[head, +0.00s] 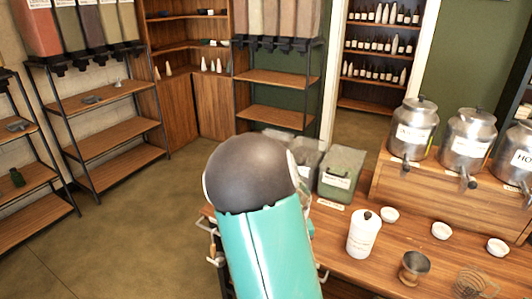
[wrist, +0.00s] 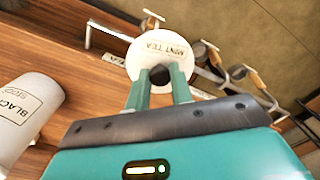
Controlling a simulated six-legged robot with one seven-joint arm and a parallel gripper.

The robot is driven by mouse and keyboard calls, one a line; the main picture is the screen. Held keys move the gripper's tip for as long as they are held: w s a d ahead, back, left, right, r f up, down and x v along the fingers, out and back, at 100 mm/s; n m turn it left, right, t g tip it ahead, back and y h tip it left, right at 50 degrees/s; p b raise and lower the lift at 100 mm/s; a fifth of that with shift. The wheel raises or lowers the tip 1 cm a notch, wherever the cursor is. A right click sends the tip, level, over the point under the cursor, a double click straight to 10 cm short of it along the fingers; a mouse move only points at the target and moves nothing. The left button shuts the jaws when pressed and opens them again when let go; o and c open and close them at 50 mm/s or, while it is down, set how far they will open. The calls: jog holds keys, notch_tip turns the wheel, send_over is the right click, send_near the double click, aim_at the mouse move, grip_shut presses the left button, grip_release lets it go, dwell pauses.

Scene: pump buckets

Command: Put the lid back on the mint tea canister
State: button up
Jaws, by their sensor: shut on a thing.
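In the wrist view my gripper (wrist: 159,88) is shut on the dark knob (wrist: 160,75) of a round white lid. The white lid (wrist: 145,65) shows just past the fingertips, near the table edge, with a label reading "MINT TEA" upside down. I cannot tell whether a canister body is under it or whether they touch. In the head view my arm hides this spot, and neither my gripper nor the mint tea canister shows.
Green bin (head: 340,175) stands behind. Floor at left is clear.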

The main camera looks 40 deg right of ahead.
jog(key=w+a+f+n, duration=0.2)
jog(key=w+a, duration=0.4)
jog(key=a, duration=0.3)
jog(key=w+a+f+n, duration=0.1)
jog(key=w+a+f, duration=0.3)
jog(key=a, duration=0.5)
jog(key=w+a+f+n, duration=0.2)
jog(key=w+a+f, duration=0.1)
jog(key=w+a, duration=0.6)
jog(key=shift+a+n, duration=0.3)
jog(key=shift+a, duration=0.3)
